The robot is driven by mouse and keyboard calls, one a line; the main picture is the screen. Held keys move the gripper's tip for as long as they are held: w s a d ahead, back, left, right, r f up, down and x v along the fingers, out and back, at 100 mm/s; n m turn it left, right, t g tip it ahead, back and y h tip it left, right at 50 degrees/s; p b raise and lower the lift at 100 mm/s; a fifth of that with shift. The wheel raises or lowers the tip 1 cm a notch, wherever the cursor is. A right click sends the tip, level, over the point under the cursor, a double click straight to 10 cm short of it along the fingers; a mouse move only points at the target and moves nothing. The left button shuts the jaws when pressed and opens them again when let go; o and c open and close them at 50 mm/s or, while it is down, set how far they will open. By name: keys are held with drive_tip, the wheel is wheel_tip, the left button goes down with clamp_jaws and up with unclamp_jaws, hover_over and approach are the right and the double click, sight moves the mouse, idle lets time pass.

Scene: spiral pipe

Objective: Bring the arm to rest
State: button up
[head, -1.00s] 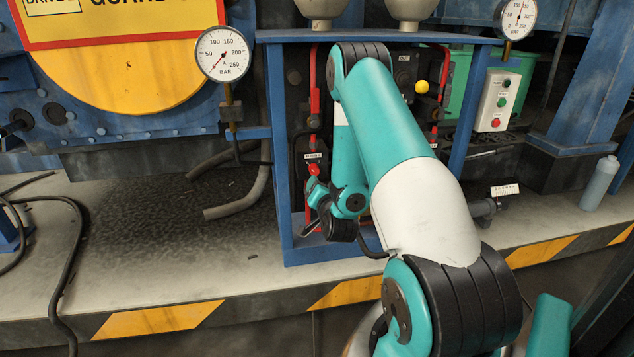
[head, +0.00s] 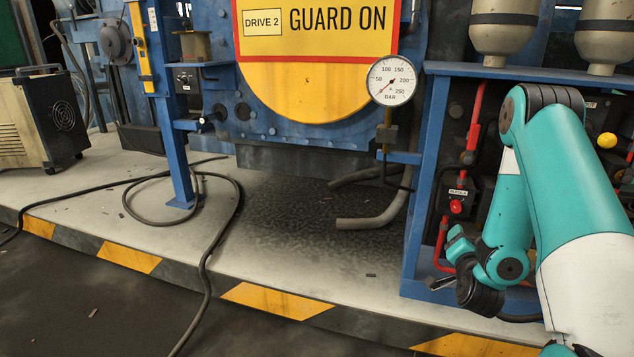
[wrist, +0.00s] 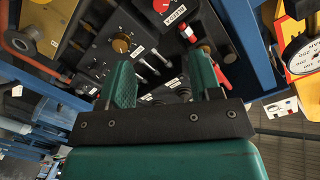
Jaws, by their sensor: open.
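My arm (head: 572,190) is teal and white and stands bent at the right of the head view. Its upper link rises and its forearm folds down in front of the blue frame. My gripper (head: 446,262) is at the lower end, beside the red pipework, and small in this view. In the wrist view my gripper (wrist: 164,88) is open, with its two green fingers well apart and nothing between them. A dark panel with knobs, small levers and a red knob (wrist: 161,6) lies beyond the fingers. Contact with the panel or pipe cannot be told.
A pressure gauge (head: 391,81) stands left of the arm at the blue frame (head: 424,180). A bent grey pipe (head: 372,222) lies on a dark wet patch. A black cable (head: 222,232) runs across the ledge with its striped edge (head: 262,300). A beige box unit (head: 42,118) stands far left.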

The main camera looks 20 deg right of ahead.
drive_tip(key=w+a+r+n+y, duration=0.3)
drive_tip(key=w+a+y, duration=0.15)
drive_tip(key=a, duration=0.35)
drive_tip(key=w+a+r+n+y, duration=0.3)
drive_tip(key=a+n+y, duration=0.15)
drive_tip(key=a, duration=0.45)
drive_tip(key=s+a+r+n+g+y, duration=0.2)
drive_tip(key=s+a+r+n+y, duration=0.1)
drive_tip(key=a, duration=0.5)
drive_tip(key=s+a+r+n+g+y, duration=0.2)
drive_tip(key=a+y, duration=0.1)
drive_tip(key=a, duration=0.4)
drive_tip(key=s+a+r+n+g, duration=0.2)
drive_tip(key=s+a+n+g, duration=0.1)
drive_tip(key=s, duration=0.4)
drive_tip(key=s+a+r+n+g, duration=0.2)
drive_tip(key=s+a+n+g, duration=0.1)
drive_tip(key=s, duration=0.4)
drive_tip(key=s+a+r+n+g, duration=0.3)
drive_tip(key=s+n, duration=0.1)
drive_tip(key=s, duration=0.4)
wheel_tip(320, 180, up, 34)
drive_tip(key=p, duration=3.4)
drive_tip(key=shift+w+m+p, duration=0.25)
drive_tip(key=shift+m+p, duration=0.1)
drive_tip(key=shift+d, duration=0.1)
